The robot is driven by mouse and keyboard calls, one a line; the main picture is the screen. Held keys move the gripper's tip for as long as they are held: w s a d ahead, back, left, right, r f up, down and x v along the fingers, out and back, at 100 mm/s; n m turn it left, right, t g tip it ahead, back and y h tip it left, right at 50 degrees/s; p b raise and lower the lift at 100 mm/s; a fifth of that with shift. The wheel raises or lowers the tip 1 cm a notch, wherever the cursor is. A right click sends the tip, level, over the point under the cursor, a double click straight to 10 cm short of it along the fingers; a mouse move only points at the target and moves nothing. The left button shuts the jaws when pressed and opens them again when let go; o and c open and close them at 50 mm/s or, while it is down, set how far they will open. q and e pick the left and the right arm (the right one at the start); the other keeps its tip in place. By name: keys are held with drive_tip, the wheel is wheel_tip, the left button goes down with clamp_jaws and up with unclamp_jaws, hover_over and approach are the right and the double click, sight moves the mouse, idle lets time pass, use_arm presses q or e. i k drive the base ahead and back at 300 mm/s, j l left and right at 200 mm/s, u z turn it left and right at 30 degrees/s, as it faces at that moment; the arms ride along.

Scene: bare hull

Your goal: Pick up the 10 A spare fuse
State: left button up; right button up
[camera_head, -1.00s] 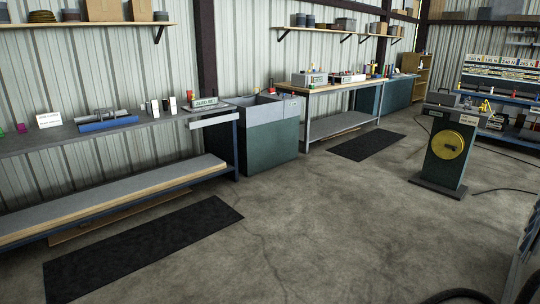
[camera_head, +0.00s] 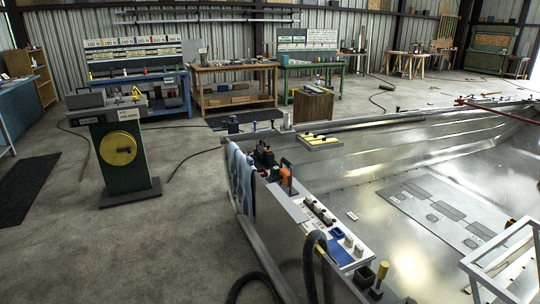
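I cannot make out the 10 A spare fuse in this view. Several small parts lie on a long light panel (camera_head: 300,208) along the near edge of the metal hull (camera_head: 420,165). Among them are a row of small dark and light pieces (camera_head: 319,211), a blue tray (camera_head: 337,233) and small white pieces (camera_head: 354,245); they are too small to identify. Neither of my grippers is in view.
A green pedestal with a yellow wheel (camera_head: 120,150) stands at the left. Workbenches with part racks (camera_head: 235,87) line the back. Dark hoses (camera_head: 311,265) hang at the front. The concrete floor (camera_head: 180,235) is open at the left.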

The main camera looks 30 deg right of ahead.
sight(349, 241)
drive_tip(key=i+j+z, duration=0.1)
drive_tip(key=i+z, duration=0.25)
drive_tip(key=i, duration=1.35)
drive_tip(key=i+z, duration=0.4)
drive_tip(key=i+j+z, duration=0.15)
drive_tip(key=i+z, duration=0.3)
drive_tip(key=k, duration=0.05)
